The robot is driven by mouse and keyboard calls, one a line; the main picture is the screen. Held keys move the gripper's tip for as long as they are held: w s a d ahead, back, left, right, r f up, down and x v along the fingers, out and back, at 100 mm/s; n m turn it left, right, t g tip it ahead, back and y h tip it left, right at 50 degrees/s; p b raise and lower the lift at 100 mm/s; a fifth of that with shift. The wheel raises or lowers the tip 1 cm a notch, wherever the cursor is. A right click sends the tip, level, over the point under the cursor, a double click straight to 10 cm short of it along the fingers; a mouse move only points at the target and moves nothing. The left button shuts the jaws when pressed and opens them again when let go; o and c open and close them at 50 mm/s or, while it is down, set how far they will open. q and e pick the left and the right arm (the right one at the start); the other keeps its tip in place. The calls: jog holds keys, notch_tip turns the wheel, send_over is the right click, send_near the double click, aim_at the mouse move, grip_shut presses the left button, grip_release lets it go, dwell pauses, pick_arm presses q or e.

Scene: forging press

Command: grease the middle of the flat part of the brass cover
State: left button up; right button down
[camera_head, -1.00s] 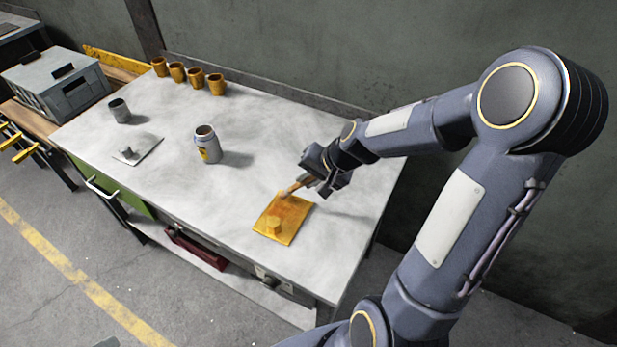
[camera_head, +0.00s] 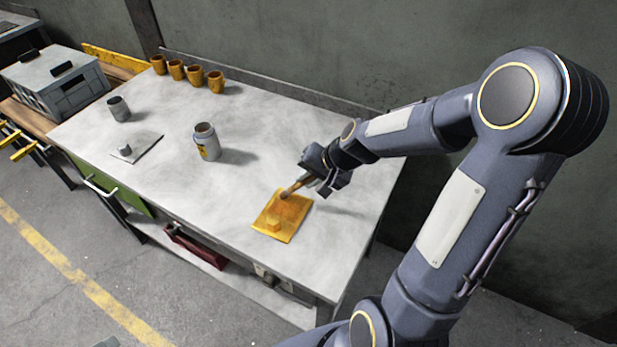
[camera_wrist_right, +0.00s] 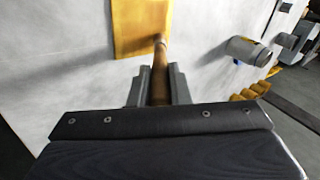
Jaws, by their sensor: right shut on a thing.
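My right gripper (camera_head: 318,178) is shut on a brush with a wooden handle (camera_wrist_right: 160,75), tilted down toward the cover. The brush tip (camera_head: 286,194) is at the cover's far part; I cannot tell whether it touches. A grey and white can with a yellow label (camera_head: 207,143) stands upright, open at the top, left of the cover. My left gripper is not in view.
A grey plate with a knob (camera_head: 138,148) and a grey cup (camera_head: 118,109) are on the table's left. Several brass cups (camera_head: 195,74) line the back edge. A grey crate (camera_head: 62,85) sits on a side bench.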

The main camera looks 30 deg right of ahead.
jog(key=shift+s+a+r, duration=0.1)
jog(key=shift+s+a, duration=0.15)
jog(key=shift+a, duration=0.1)
jog(key=shift+w+d, duration=0.5)
jog(key=shift+d, duration=0.25)
jog(key=shift+a, duration=0.1)
jog(key=shift+b, duration=0.45)
dwell(0.3)
jog(key=shift+s, duration=0.1)
